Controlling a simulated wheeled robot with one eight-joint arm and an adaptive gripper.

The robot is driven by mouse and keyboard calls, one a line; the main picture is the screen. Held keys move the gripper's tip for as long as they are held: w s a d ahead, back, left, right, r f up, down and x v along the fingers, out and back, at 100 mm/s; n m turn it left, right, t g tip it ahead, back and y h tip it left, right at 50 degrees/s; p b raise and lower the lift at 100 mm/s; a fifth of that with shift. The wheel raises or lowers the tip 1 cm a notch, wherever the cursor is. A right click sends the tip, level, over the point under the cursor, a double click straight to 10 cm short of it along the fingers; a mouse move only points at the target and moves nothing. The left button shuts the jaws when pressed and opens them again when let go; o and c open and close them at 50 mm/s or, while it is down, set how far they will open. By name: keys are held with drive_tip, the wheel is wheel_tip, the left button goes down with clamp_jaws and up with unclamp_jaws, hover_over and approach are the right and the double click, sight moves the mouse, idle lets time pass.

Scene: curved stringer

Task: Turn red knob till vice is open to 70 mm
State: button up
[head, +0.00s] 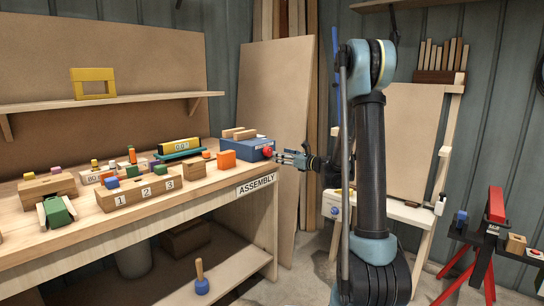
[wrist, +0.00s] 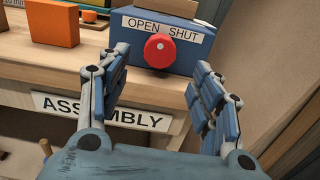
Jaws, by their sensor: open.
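The vice is a blue box (head: 241,149) at the right end of the bench, with two wooden jaws (head: 238,132) on top and a narrow gap between them. Its front shows in the wrist view (wrist: 128,52), with a label (wrist: 163,27) reading OPEN on the left and SHUT on the right. The round red knob (wrist: 159,51) sits below the label, with a pale dot near its middle. In the head view the knob (head: 267,152) faces my gripper (head: 281,154). My gripper is open, its fingers on either side of the knob in the wrist view (wrist: 162,62), apparently apart from it.
An orange block (wrist: 54,22) stands left of the vice. A yellow block with dark digits (head: 182,146) lies farther left on a teal base; I cannot read it surely. The ASSEMBLY sign (wrist: 100,112) is on the bench edge below. A board (head: 275,85) leans behind.

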sight(270, 152)
drive_tip(key=x, duration=0.7)
drive_tip(key=shift+w+a, duration=0.15)
drive_tip(key=shift+a, duration=0.05)
drive_tip(key=c, duration=1.1)
drive_tip(key=shift+o, duration=0.2)
drive_tip(key=shift+d, duration=0.1)
